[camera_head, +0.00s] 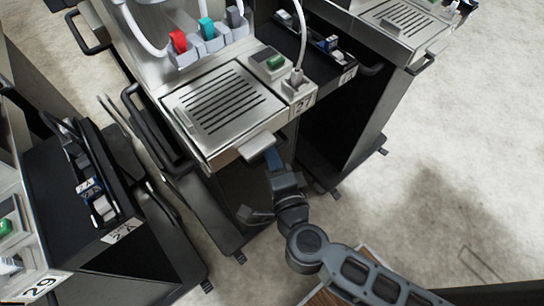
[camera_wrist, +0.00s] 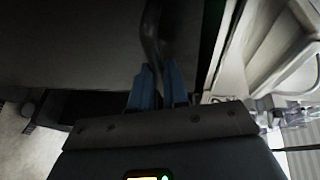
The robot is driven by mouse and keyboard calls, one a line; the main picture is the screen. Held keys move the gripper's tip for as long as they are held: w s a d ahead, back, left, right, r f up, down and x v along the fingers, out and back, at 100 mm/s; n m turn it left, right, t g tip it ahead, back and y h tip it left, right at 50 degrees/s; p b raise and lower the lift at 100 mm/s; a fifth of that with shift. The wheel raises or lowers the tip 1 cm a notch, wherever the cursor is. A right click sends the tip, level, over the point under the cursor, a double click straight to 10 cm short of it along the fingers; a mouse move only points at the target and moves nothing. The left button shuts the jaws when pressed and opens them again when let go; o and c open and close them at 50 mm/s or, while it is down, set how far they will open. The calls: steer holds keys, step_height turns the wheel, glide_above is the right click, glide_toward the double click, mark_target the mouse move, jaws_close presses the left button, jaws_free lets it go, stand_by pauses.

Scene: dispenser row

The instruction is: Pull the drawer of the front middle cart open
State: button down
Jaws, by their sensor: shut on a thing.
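The front middle cart (camera_head: 215,180), labelled 27, has a slotted metal tray on top and a dark front. My gripper (camera_head: 271,157) is at the upper front of this cart, just below a light metal lip. In the wrist view its blue fingers (camera_wrist: 158,75) are shut on a dark bar-shaped handle (camera_wrist: 150,35) that runs up between them. The handle is hidden by the gripper and the lip in the head view. No clear gap shows along the drawer, so I cannot tell how far it is open.
Cart 29 (camera_head: 38,287) stands close at the left, with a dark side tray (camera_head: 75,160). Another cart (camera_head: 405,25) stands at the upper right. Pale floor (camera_head: 440,150) is free on the right. A brown-edged board (camera_head: 325,297) lies under my arm at the bottom.

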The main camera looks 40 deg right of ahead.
steer(key=shift+s, duration=0.15)
steer(key=s+b, duration=0.1)
steer(key=s, duration=2.2)
steer(key=shift+s+b, duration=0.3)
steer(key=shift+b, duration=0.1)
steer(key=shift+f, duration=0.1)
steer(key=c, duration=1.1)
jaws_free()
steer(key=shift+c, duration=0.2)
steer(key=shift+s, duration=0.1)
steer(key=b+v, duration=0.1)
steer(key=v, duration=0.6)
steer(key=shift+s+a, duration=0.15)
steer(key=shift+s, duration=0.1)
steer(key=shift+r, duration=0.2)
